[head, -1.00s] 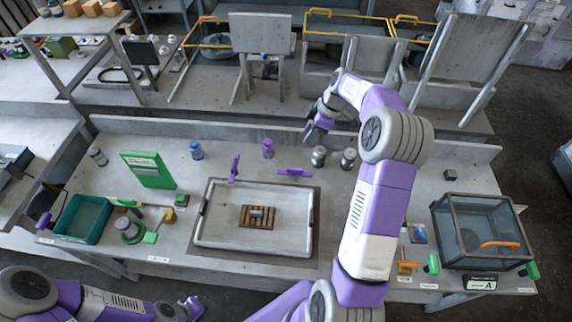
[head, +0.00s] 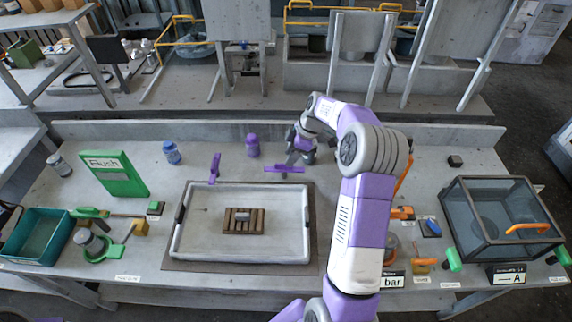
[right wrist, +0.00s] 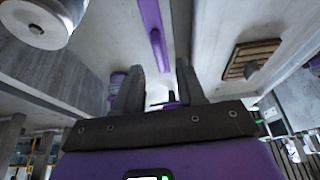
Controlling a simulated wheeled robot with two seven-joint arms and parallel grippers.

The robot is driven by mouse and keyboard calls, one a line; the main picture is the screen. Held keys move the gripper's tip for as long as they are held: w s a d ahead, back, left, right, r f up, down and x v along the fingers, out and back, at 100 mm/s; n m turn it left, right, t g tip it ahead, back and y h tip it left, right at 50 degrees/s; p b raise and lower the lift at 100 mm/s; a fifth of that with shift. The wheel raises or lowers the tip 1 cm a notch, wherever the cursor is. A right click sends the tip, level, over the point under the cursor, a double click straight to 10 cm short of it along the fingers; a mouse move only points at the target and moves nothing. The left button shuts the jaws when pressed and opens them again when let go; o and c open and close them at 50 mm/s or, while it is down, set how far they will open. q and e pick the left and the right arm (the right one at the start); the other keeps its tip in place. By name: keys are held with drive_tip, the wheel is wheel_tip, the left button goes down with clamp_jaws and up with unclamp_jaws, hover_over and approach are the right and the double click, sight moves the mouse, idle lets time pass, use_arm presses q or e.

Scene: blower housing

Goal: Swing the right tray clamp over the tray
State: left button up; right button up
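The right tray clamp (head: 284,169) is a purple bar lying crosswise along the tray's back edge, near its right corner. It also shows as a purple bar (right wrist: 155,35) in the right wrist view. The left tray clamp (head: 214,168), also purple, points away at the tray's back left. The shallow tray (head: 196,247) holds a slatted brown wooden piece (head: 231,227). My right gripper (head: 292,158) is just behind the right clamp. In the right wrist view its fingers (right wrist: 158,68) stand apart with nothing gripped; whether they touch the clamp is unclear. My left gripper is out of view.
A purple bottle (head: 252,146) and a blue bottle (head: 172,153) stand behind the tray. A metal jar (right wrist: 38,18) is close to my right gripper in the right wrist view. A green box (head: 114,180) is left, a glass-sided case (head: 504,236) right.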

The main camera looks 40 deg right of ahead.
sight(284, 170)
drive_tip(key=shift+b+x, duration=0.35)
drive_tip(key=shift+x, duration=1.85)
clamp_jaws()
